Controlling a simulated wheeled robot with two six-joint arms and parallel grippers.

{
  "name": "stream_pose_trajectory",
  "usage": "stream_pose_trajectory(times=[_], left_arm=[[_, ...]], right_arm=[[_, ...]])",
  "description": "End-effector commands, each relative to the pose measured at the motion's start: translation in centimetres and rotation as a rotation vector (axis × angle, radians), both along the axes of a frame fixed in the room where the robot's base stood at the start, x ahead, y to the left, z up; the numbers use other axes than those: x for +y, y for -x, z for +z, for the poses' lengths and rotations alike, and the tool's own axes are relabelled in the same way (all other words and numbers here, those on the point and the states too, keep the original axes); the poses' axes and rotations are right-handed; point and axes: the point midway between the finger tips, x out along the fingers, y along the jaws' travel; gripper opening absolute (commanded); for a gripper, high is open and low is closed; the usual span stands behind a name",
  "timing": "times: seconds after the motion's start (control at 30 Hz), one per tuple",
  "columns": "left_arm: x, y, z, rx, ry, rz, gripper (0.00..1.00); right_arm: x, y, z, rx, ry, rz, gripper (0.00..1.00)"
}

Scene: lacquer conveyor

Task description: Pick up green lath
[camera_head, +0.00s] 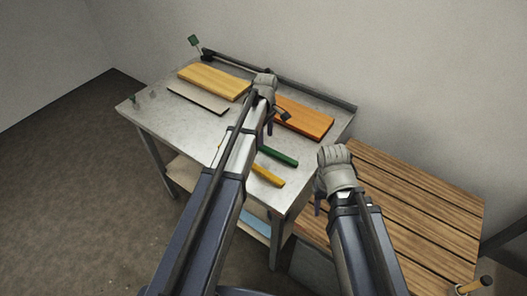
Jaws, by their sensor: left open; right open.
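The green lath (279,156) lies on the grey metal table (225,134). Its left end is close to or behind my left forearm, so I cannot tell its full length. My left gripper (276,122) is open and empty, over the table beyond the green lath and near the orange board. My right gripper (319,195) is open, near the table's right edge and to the right of the green lath. Its fingers are partly hidden by its own wrist.
A yellow lath (268,175) lies just in front of the green one. A pale yellow board (214,81), an orange board (306,119) and a thin grey plate (198,98) lie farther back. A slatted wooden table (410,205) stands at the right. A wall closes the back.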

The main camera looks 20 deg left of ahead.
Motion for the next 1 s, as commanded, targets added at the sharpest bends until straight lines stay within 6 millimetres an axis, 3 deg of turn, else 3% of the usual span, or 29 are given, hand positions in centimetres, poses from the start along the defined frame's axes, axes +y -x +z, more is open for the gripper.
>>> stream_pose_trajectory(times=[0.27, 0.63, 0.93, 1.0], left_arm=[[0.2, 0.0, -0.9, 0.0, 0.0, 0.0, 0.62], [0.9, 0.1, -5.1, 0.0, 0.0, 0.0, 0.62], [0.8, 0.1, -5.2, 0.0, 0.0, -0.001, 0.62], [0.8, 0.1, -5.2, 0.0, 0.0, -0.001, 0.57]], right_arm=[[0.0, 0.0, -0.9, 0.0, 0.0, 0.0, 0.5], [0.0, 0.0, -5.1, 0.0, 0.0, 0.0, 0.5], [0.0, 0.0, -5.2, 0.0, 0.0, 0.0, 0.5], [0.0, 0.0, -5.2, 0.0, 0.0, 0.0, 0.5]])
